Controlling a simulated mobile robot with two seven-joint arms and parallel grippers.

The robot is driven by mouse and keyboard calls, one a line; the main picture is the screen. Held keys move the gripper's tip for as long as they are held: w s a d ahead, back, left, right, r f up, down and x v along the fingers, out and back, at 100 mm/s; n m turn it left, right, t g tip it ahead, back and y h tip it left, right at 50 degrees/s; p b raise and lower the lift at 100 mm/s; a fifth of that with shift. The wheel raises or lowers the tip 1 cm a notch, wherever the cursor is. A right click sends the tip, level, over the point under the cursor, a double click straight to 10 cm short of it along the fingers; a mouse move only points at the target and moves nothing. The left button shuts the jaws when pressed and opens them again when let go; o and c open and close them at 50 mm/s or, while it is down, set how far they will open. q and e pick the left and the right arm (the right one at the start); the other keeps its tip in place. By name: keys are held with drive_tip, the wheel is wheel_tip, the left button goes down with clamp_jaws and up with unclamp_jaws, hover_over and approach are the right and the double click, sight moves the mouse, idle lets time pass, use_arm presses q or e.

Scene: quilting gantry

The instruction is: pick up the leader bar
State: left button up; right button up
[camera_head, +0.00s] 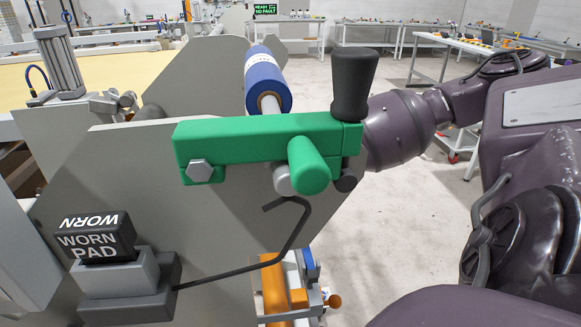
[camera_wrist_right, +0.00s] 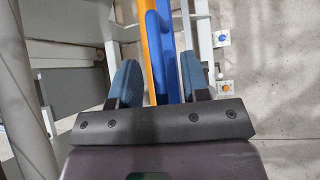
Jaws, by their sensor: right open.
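In the right wrist view, a long bar with an orange strip (camera_wrist_right: 152,50) beside a blue strip (camera_wrist_right: 168,55) runs between the fingers of my right gripper (camera_wrist_right: 160,80). I cannot tell for sure which is the leader bar, or whether it is one piece. The gripper is open, with one blue finger pad on each side. I cannot tell how far below the fingertips the bar lies. In the head view, an orange length (camera_head: 273,290) shows low behind the grey side plate. My right arm (camera_head: 400,125) reaches behind the green clamp; its gripper is hidden there. My left gripper is not in view.
The grey side plate (camera_head: 230,225) carries a green clamp (camera_head: 250,140) with a black knob (camera_head: 354,80). A blue roll (camera_head: 266,80) sits behind it. A black block marked WORN PAD (camera_head: 95,240) rests on a holder at lower left.

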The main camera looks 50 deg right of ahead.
clamp_jaws()
drive_tip(key=shift+r, duration=0.15)
